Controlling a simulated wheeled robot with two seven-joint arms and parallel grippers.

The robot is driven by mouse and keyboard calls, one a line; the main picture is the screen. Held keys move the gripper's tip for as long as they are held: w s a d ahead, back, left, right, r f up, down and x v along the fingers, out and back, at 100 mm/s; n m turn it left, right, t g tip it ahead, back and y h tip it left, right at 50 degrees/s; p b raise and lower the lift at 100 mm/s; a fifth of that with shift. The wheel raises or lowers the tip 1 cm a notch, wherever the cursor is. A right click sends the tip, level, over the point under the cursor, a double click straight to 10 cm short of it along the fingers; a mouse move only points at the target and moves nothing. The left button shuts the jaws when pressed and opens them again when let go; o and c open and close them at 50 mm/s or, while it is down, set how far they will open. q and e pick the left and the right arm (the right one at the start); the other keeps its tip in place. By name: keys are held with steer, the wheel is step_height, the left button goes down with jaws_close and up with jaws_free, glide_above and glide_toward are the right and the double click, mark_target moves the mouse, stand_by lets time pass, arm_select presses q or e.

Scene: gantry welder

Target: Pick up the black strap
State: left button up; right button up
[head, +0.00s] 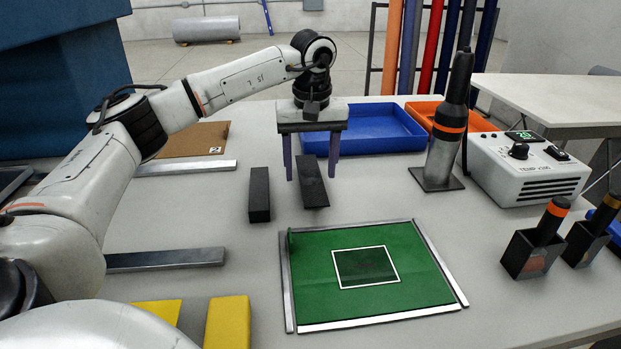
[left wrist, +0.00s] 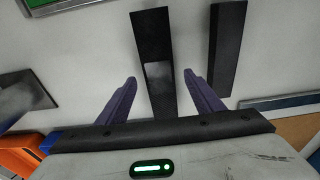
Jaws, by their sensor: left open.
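Two long dark pieces lie side by side on the grey table. The right one, a black strap (head: 313,188), lies under my left gripper (head: 311,174); its far end is partly hidden behind the gripper. In the left wrist view this strap (left wrist: 152,35) runs between the fingers and has a paler grey patch. The other dark bar (head: 259,195) lies just left of it and also shows in the left wrist view (left wrist: 226,45). My left gripper (left wrist: 159,80) is open and empty, its purple fingers pointing down either side of the strap. My right gripper is out of view.
A green mat (head: 430,280) with metal edge strips lies in front. Blue (head: 395,143) and orange (head: 430,112) trays stand behind. A soldering-type tool stand (head: 438,165) and a white control box (head: 520,170) stand right. Metal bars and yellow blocks (head: 228,322) lie left.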

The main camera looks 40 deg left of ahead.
arm_select(q)
steer(key=c, duration=1.1)
